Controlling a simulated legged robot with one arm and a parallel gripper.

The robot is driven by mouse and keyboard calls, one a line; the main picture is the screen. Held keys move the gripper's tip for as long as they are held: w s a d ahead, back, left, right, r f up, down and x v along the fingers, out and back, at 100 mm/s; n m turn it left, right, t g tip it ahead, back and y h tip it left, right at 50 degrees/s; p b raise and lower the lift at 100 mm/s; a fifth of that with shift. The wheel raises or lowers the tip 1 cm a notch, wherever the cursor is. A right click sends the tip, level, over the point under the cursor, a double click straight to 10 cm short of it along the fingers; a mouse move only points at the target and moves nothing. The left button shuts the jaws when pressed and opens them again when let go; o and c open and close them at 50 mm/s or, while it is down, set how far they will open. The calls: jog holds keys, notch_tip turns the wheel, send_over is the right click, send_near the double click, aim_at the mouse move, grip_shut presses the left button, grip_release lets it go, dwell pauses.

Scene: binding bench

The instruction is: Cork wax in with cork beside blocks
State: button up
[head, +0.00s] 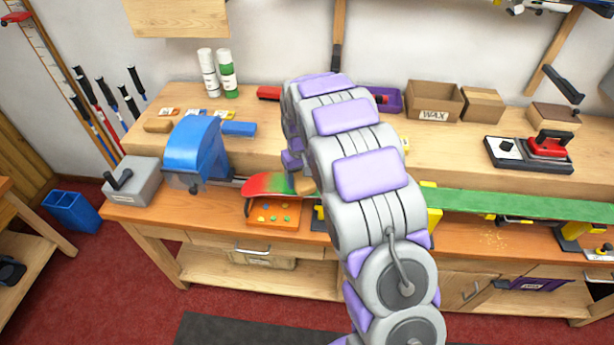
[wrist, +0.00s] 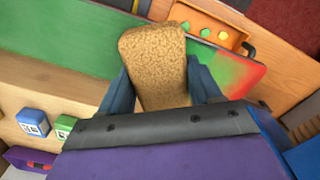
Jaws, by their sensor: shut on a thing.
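My gripper (wrist: 158,88) is shut on a tan, grainy cork block (wrist: 153,60), with a blue finger on each side of it. The cork is over the ski (wrist: 75,40), whose surface runs from green to red near the tip; I cannot tell whether it touches. In the head view the ski's red and green tip (head: 268,183) shows left of my arm and its green length (head: 520,205) runs right. My arm hides most of the gripper there. A blue-and-white block (wrist: 33,122) and a green-and-white block (wrist: 64,126) sit at the left in the wrist view.
An orange tray (head: 250,221) with green and yellow pieces lies by the ski tip. A wax box (head: 433,98), a red-handled iron (head: 548,146) and spray-like white-green cylinders (head: 228,75) stand behind.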

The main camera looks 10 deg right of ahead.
aim_at(280, 182)
jog(key=shift+w+a+f+p, duration=0.1)
jog(key=shift+w+a+p, duration=0.1)
jog(key=shift+a, duration=0.4)
jog(key=shift+w+a+f+p, duration=0.1)
jog(key=shift+w+a+p, duration=0.1)
jog(key=shift+a, duration=0.45)
jog(key=shift+w+a+p, duration=0.1)
jog(key=shift+a+p, duration=0.1)
jog(key=shift+a, duration=0.4)
